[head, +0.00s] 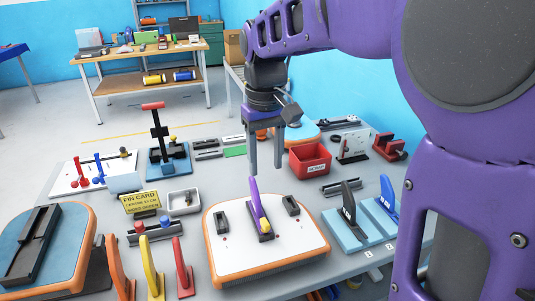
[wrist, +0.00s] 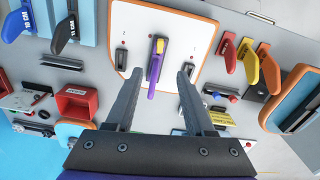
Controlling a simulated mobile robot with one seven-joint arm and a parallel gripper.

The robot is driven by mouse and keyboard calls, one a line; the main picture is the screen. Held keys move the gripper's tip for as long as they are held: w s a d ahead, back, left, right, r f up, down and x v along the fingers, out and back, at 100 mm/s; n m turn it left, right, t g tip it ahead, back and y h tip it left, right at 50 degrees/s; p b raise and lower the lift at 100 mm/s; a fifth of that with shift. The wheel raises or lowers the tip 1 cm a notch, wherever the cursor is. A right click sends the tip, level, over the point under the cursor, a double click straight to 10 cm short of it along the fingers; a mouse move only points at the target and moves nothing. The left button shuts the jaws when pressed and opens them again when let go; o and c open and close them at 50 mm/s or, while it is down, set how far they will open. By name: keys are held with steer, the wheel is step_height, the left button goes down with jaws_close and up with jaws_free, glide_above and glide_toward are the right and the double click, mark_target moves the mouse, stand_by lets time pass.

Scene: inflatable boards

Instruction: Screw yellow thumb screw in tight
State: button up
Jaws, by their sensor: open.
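A white board (head: 222,255) with an orange rim lies at the table's front middle. A purple fin (head: 256,199) stands upright in a dark slot at its centre. A small yellow part (head: 263,226), which looks like the thumb screw, sits at the fin's base. In the wrist view the yellow part (wrist: 160,46) shows at the far end of the purple fin (wrist: 153,71). How deep it is screwed in cannot be told. My gripper (head: 265,170) is open and empty, pointing down above the fin. In the wrist view its fingers (wrist: 160,76) straddle the fin, apart from it.
Orange, yellow and red fins (head: 152,268) stand left of the board, near a blue board (head: 70,235). Black and blue fins (head: 388,198) stand on blue blocks at right. A red bin (head: 309,160) and a yellow sign (head: 140,203) stand behind.

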mark_target(266, 223)
step_height(266, 223, down, 17)
steer(key=shift+f+b, duration=0.1)
steer(key=shift+b, duration=0.95)
steer(key=shift+c, duration=0.3)
jaws_close()
steer(key=shift+o, duration=0.2)
jaws_free()
